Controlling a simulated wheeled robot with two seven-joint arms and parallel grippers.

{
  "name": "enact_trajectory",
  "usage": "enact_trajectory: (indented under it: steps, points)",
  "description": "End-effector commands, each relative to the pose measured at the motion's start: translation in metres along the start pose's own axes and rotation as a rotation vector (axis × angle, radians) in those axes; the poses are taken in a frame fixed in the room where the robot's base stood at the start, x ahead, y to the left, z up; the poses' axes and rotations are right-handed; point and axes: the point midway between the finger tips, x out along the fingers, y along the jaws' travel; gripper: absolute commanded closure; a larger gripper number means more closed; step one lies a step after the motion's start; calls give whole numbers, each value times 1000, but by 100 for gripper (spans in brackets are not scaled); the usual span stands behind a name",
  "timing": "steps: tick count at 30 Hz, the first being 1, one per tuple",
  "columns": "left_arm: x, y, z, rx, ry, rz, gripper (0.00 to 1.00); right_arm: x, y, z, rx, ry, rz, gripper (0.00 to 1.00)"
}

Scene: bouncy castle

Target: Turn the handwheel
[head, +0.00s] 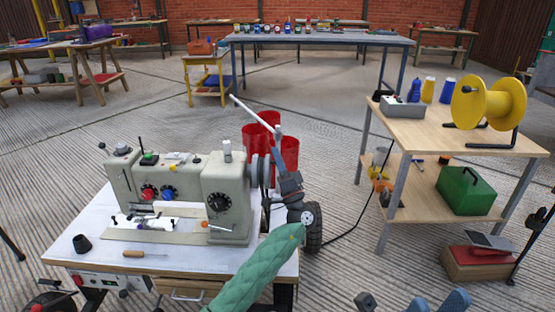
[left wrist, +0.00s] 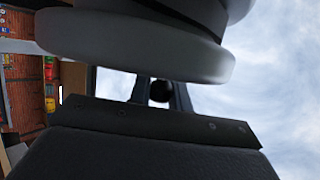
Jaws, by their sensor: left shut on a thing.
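A beige sewing machine (head: 228,192) stands on a white-topped table at the left. Its pale grey handwheel (head: 256,168) is on the machine's right end. In the left wrist view the handwheel (left wrist: 140,45) fills the upper part, close to the camera. My left gripper (head: 280,160) is at the wheel's right side, at the end of my green-sleeved arm. In the left wrist view a dark round knob (left wrist: 161,91) sits between my left fingers, which are shut on it. Only dark and blue-grey parts of my right gripper (head: 412,303) show at the bottom edge; its fingers are mostly cut off.
Red bins (head: 288,150) stand just behind the wheel. A wooden cart (head: 420,130) at the right carries a yellow reel (head: 488,102) and a green box (head: 467,190). A screwdriver (head: 140,253) and a black cone (head: 82,243) lie in front of the machine.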

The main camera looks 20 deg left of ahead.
Motion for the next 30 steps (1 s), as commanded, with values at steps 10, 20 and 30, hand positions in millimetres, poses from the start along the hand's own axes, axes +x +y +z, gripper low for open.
enact_trajectory:
  steps: [10, 20, 30]
  points:
    - [-1, 0, 0, 0, 1, -1, 100, -5, 0, -1, -2, -17, 7, 64]
    - [-1, 0, 0, 0, 1, -1, 59, -4, 0, 0, -4, -11, 10, 64]
    - [-6, 0, 0, 0, 1, 0, 59, 0, 0, 0, -3, 1, 4, 64]
